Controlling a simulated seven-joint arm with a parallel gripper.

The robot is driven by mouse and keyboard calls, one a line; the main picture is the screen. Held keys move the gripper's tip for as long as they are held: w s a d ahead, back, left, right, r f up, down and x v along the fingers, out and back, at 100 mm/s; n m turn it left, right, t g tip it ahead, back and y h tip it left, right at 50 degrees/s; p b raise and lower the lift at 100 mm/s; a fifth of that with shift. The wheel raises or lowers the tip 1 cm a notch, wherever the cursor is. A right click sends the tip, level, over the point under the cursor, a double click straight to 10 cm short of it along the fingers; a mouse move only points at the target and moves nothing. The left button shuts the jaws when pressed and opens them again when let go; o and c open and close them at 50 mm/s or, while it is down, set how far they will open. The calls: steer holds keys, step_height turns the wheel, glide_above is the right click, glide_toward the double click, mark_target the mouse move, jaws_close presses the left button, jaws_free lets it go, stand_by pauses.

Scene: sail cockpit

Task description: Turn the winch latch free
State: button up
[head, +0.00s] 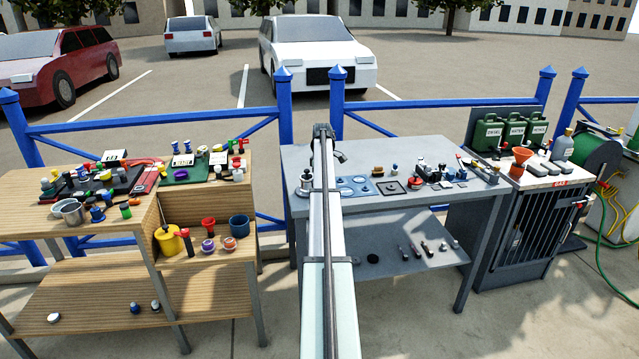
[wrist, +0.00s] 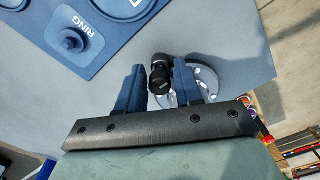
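A silver round winch (wrist: 206,82) shows in the wrist view, partly hidden behind my right finger. A black rounded handle or latch piece (wrist: 160,74) stands by it, between my two blue fingers. My gripper (wrist: 159,68) is open, with one finger on each side of this black piece. A gap shows on the left side; I cannot tell whether the right finger touches it. In the head view a silver winch-like part (head: 304,184) sits at the left end of the grey table (head: 385,152), beside my arm, which hides the fingers there.
A blue plate marked RING (wrist: 112,18) with a round knob (wrist: 72,41) lies left of my fingers. Several small parts, including a red one (head: 419,180), stand further right on the grey table. A wooden bench (head: 195,200) full of items stands left.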

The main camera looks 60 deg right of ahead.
steer(key=c, duration=0.6)
steer(key=shift+n, duration=0.7)
jaws_close()
steer(key=n, duration=0.3)
steer(key=shift+w, duration=0.1)
steer(key=shift+n, duration=0.6)
steer(key=shift+a+n, duration=0.1)
steer(key=shift+n, duration=1.5)
